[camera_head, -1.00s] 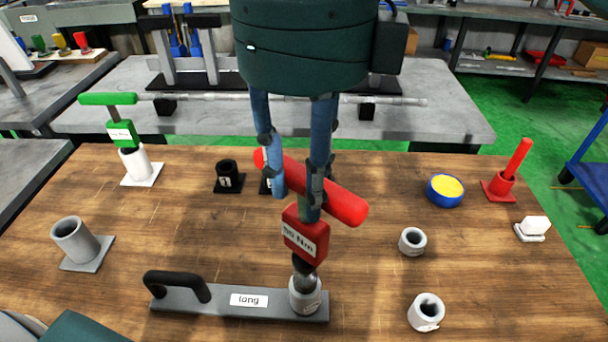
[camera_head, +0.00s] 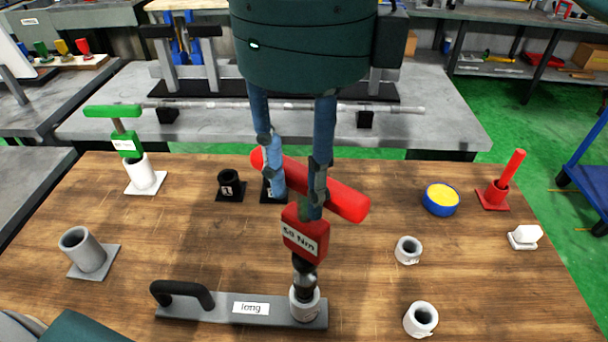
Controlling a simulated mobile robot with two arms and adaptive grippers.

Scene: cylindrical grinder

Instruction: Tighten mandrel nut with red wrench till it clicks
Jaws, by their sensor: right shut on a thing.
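The red wrench (camera_head: 304,238), a T-handled tool with a white "50 Nm" label, stands near upright over the workbench. My right gripper (camera_head: 296,190) comes down from above and is shut on its red handle. Its dark socket end (camera_head: 304,275) is at the top of a light grey ring-shaped piece (camera_head: 305,308) at the right end of a grey bar marked "long" (camera_head: 200,310); I cannot tell how deep it sits. A long silver mandrel-like rod (camera_head: 255,107) lies on supports on the rear table. I cannot make out the mandrel nut there.
A green wrench (camera_head: 127,143) stands in a white holder at left. A grey cup (camera_head: 85,250), black holder (camera_head: 230,186), two light grey rings (camera_head: 408,250) (camera_head: 421,319), a blue-yellow tin (camera_head: 440,199) and a red holder (camera_head: 494,195) stand around. Bare wood lies between.

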